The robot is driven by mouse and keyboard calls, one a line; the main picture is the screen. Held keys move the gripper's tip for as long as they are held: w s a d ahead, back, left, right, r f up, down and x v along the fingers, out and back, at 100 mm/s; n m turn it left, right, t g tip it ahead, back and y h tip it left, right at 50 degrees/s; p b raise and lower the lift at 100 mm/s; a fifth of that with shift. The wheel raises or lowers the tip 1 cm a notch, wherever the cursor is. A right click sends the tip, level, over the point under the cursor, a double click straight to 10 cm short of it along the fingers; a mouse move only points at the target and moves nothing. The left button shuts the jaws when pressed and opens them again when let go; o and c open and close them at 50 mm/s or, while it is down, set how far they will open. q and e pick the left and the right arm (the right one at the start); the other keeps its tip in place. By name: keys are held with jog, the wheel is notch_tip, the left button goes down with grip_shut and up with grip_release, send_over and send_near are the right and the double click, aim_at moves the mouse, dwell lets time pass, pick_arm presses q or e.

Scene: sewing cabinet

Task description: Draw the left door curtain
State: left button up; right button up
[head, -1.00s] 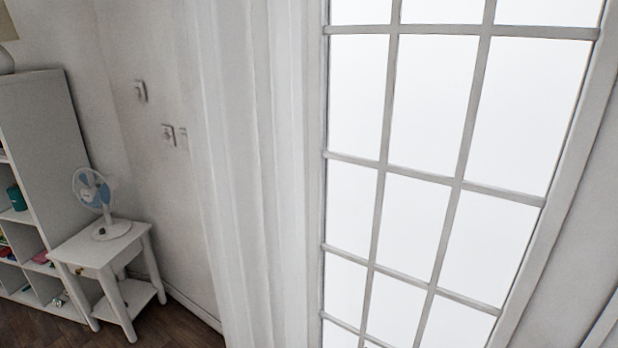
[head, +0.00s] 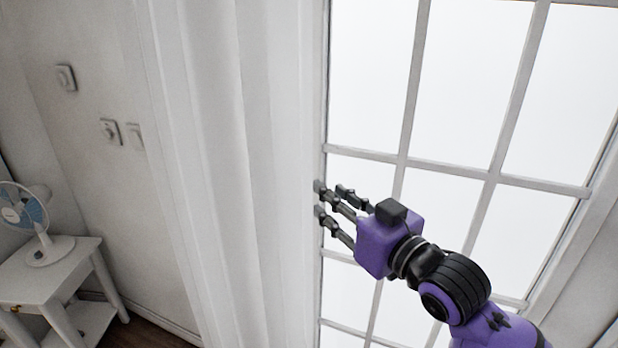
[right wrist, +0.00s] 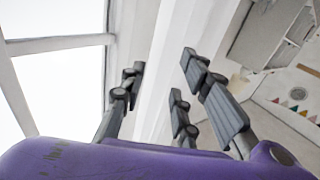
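The white curtain (head: 235,150) hangs in folds at the left side of the glazed door (head: 455,110). Its right edge runs down beside the panes, which are uncovered. My right gripper (head: 328,200) reaches in from the lower right, its fingers pointing left at the curtain's right edge. In the right wrist view the fingers (right wrist: 165,85) are spread apart, with the curtain's pale edge (right wrist: 160,65) showing between them. I cannot tell whether they touch the cloth. My left gripper is not in view.
A small white side table (head: 50,275) with a fan (head: 35,220) stands at the lower left. The space in front of the curtain looks clear.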

jog(key=x, duration=0.7)
jog(key=shift+f+p, duration=0.2)
jog(key=shift+p, duration=0.1)
jog(key=shift+w+a, duration=0.1)
grip_shut()
